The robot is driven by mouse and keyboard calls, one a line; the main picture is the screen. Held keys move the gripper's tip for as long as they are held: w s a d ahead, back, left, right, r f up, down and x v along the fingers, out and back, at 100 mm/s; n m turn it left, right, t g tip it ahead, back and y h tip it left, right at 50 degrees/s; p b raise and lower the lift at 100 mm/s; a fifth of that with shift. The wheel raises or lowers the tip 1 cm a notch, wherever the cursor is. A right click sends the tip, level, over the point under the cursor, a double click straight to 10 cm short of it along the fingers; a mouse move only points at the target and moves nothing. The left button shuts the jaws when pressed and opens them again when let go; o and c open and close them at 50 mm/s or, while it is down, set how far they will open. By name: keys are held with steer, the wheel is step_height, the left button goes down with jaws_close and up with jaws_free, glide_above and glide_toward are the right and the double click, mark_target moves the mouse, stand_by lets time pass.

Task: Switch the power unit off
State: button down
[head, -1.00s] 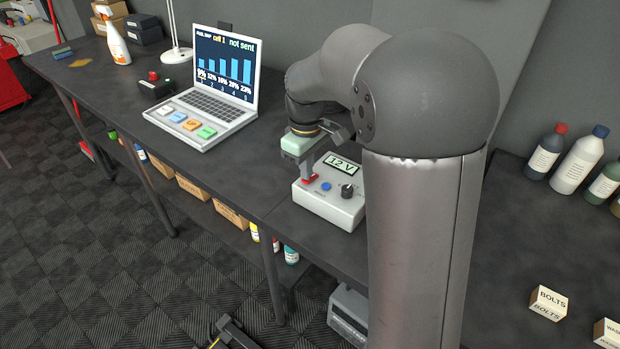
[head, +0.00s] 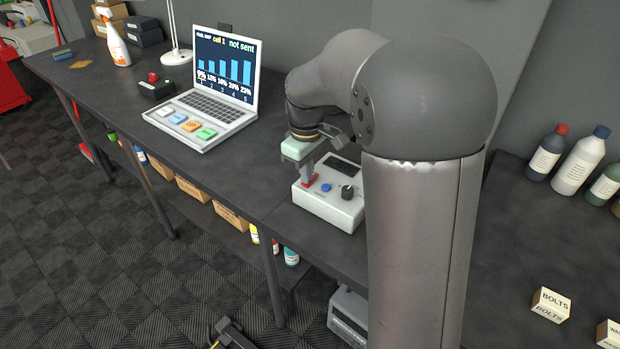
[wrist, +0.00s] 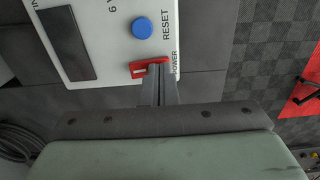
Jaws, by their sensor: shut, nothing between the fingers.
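The power unit (head: 329,208) is a white box on the bench. Its display (head: 343,166) is dark and blank; the dark display also shows in the wrist view (wrist: 67,43). It has a blue RESET button (wrist: 142,28), a black knob (head: 347,191) and a red POWER switch (wrist: 138,70). My gripper (wrist: 158,70) is shut and empty, with its fingertips at the red switch, covering part of it. In the head view my gripper (head: 308,178) points down onto the switch. I cannot tell whether the fingertips press it.
Bottles (head: 581,160) and a BOLTS box (head: 549,303) are on the right. The bench between the laptop and unit is clear.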

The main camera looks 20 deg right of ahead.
step_height(320, 180, up, 7)
steer(key=p, duration=0.5)
steer(key=shift+f, duration=0.1)
stand_by(0.4)
steer(key=s+f+m, duration=0.2)
steer(key=s+m, duration=0.5)
steer(key=s, duration=1.8)
steer(key=shift+f+m+t, duration=0.3)
steer(key=shift+f+t, duration=0.05)
steer(key=shift+t, duration=0.05)
steer(key=shift+w, duration=0.1)
